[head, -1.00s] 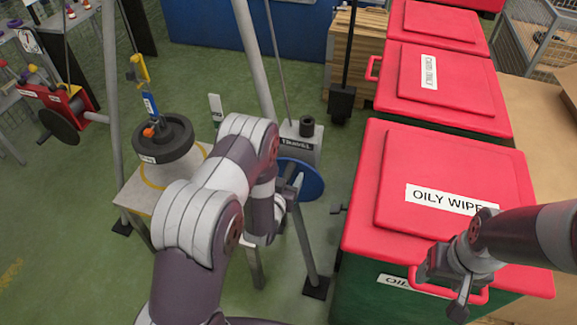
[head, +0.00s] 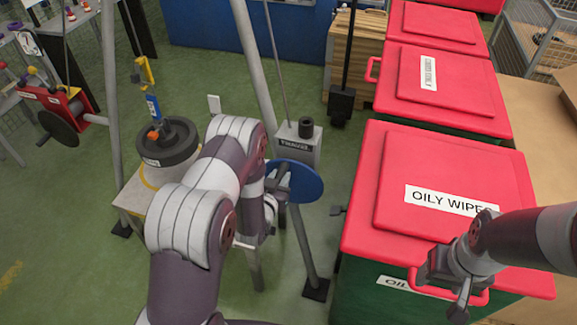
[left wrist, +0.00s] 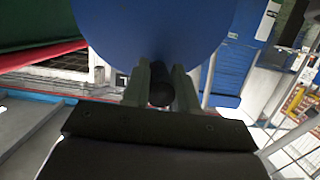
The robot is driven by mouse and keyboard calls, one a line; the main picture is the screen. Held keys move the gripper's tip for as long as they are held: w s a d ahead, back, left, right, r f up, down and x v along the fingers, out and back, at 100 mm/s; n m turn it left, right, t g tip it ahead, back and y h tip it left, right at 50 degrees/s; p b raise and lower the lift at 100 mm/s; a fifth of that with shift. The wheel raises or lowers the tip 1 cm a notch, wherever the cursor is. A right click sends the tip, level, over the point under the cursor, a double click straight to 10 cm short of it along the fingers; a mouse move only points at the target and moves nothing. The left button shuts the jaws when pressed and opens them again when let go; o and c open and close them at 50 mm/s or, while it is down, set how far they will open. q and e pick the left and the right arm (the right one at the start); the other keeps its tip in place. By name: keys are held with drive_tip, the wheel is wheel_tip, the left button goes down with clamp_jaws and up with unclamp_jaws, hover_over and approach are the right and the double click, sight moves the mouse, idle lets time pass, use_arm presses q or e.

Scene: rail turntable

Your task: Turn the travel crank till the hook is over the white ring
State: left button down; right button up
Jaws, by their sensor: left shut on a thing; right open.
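The travel crank is a blue disc (head: 302,178) beside a grey box (head: 300,145) with a label. My left gripper (head: 279,181) is at the disc's left side, shut on the crank's dark knob, which shows between the fingers (left wrist: 160,95) in the left wrist view. The yellow hook (head: 145,72) hangs at the left, with a blue piece (head: 152,107) below it. Under that is a dark round weight (head: 168,146) with an orange top, above a pale stand. My right gripper (head: 452,285) is open by the front red-lidded bin.
Red-lidded bins (head: 440,185) stand at the right. A grey leg (head: 308,250) runs down below the crank. A red box with a dark wheel (head: 58,128) is at the far left. Green floor is clear at the lower left.

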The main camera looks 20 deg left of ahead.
use_arm(q)
drive_tip(key=shift+w+a, duration=0.1)
drive_tip(key=shift+a, duration=0.55)
drive_tip(key=shift+a+f+b, duration=0.25)
drive_tip(key=shift+a+b, duration=0.05)
drive_tip(key=shift+a, duration=0.3)
drive_tip(key=shift+a+f+b, duration=0.25)
drive_tip(key=shift+a+b, duration=0.05)
drive_tip(key=shift+a, duration=0.25)
drive_tip(key=shift+w, duration=0.1)
